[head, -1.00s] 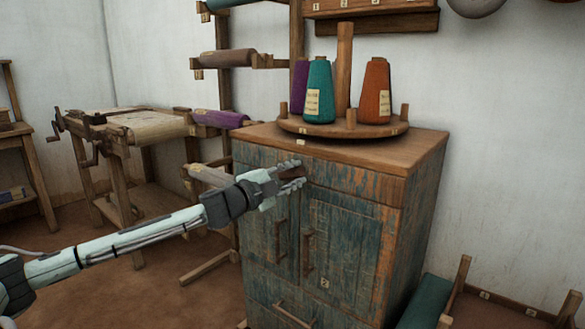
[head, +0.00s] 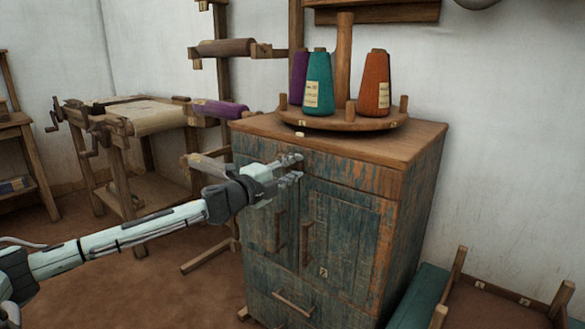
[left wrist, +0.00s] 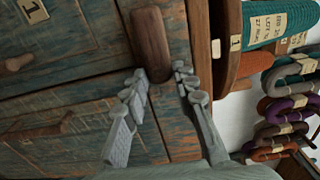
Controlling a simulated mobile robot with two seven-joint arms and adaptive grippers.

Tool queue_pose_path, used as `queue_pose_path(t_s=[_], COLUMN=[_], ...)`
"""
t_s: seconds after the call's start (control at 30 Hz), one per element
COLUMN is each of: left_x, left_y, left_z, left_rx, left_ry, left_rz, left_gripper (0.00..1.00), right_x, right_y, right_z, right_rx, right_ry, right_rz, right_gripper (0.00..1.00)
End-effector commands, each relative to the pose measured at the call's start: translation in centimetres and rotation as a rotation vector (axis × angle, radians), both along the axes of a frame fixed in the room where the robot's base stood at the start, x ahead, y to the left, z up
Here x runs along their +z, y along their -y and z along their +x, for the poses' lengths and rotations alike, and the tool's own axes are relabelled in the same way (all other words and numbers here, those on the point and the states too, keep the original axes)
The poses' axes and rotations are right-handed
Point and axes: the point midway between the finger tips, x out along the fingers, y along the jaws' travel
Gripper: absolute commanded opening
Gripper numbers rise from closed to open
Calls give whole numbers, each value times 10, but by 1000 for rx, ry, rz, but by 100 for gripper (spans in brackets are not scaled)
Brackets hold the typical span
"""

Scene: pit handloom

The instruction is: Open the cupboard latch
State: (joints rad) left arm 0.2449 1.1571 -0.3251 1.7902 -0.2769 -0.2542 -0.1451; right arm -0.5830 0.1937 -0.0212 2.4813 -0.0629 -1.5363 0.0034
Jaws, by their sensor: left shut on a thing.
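The cupboard (head: 345,240) has worn blue-green doors and drawers with a wooden top. Its latch, a rounded brown wooden bar (left wrist: 150,38), shows in the left wrist view at the top of the doors. My left gripper (head: 291,168) is at the upper front of the cupboard. In the left wrist view its two fingers (left wrist: 160,76) are on either side of one end of the latch and shut on it. In the head view the fingers largely hide the latch. The doors look closed, with wooden handles (head: 307,243) below. My right gripper is not in view.
A round wooden stand (head: 345,123) with purple, teal and orange yarn cones is on the cupboard top. A loom-like frame (head: 120,150) and a rack with rolls (head: 222,48) are at left. A low wooden frame with teal cloth (head: 420,295) is at right.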

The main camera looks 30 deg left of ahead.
Motion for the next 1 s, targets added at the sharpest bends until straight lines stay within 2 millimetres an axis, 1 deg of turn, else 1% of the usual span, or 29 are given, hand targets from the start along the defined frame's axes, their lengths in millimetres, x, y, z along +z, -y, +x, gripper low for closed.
queue_pose_path(t_s=[0.17,0.2,0.37,0.67,0.77,0.87,1.0], left_x=[2,2,2,1,0,-2,-3], left_y=[-2,-2,-2,-1,-1,-2,-3], left_z=[1,1,0,0,-4,-12,-28], left_rx=[4,5,3,1,2,1,0], left_ry=[3,3,3,1,0,-3,-4], left_rz=[5,5,3,1,1,0,2], left_gripper=[0,28,48,48,48,48,48], right_x=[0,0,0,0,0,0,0], right_y=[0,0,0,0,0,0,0], right_z=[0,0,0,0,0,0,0], right_rx=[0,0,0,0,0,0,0], right_ry=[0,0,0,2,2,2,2], right_rz=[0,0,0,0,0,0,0], right_gripper=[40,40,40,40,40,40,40])
